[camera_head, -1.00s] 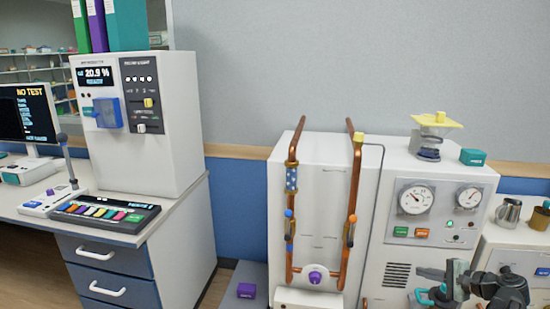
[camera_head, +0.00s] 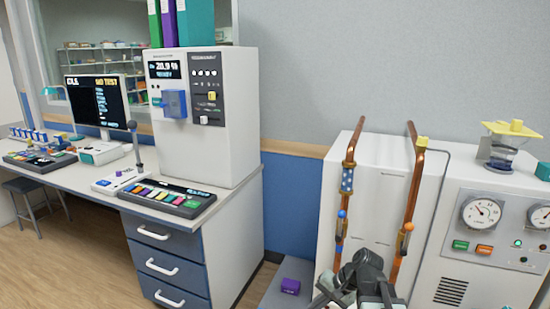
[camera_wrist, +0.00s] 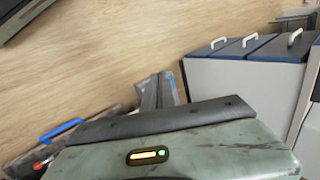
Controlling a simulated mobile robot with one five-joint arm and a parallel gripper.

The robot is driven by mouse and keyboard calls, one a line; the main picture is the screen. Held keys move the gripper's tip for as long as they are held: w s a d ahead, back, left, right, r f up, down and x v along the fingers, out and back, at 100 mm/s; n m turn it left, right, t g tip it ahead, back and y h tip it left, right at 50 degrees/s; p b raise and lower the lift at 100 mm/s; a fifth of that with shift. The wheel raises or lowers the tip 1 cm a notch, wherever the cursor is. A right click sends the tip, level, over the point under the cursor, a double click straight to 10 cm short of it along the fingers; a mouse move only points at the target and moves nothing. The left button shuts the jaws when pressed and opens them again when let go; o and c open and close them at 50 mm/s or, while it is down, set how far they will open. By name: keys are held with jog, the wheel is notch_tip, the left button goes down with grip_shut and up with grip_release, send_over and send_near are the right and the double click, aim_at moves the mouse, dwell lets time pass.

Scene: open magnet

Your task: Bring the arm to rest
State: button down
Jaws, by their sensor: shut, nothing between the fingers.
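My arm is folded low at the bottom of the head view, in front of the white unit with copper pipes (camera_head: 385,185). My gripper (camera_head: 338,292) is small, dark and partly cut off by the lower edge there. It is shut and holds nothing. No object is seen touching it. In the wrist view, a grey-green body with a black strip and a small lit indicator fills the lower part; it looks like part of my own body.
A desk with drawers (camera_head: 175,270) stands left, carrying a white instrument (camera_head: 225,120), a colour-keyed panel (camera_head: 168,198) and a monitor (camera_head: 97,100). A purple block (camera_head: 290,286) sits low beside the pipe unit. A gauge cabinet (camera_head: 470,260) stands right. Wooden floor (camera_wrist: 60,70) is open.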

jog(key=s+a+f+n+g+h, duration=0.1)
jog(key=s+a+f+n+h, duration=0.1)
jog(key=s+f+n+h, duration=0.15)
jog(key=s+d+n+h, duration=0.1)
jog(key=s+d+h, duration=0.2)
jog(key=d, duration=0.3)
notch_tip(320, 180, up, 23)
jog(key=p, duration=2.3)
jog(key=shift+w+g, duration=0.3)
jog(key=shift+g, duration=0.1)
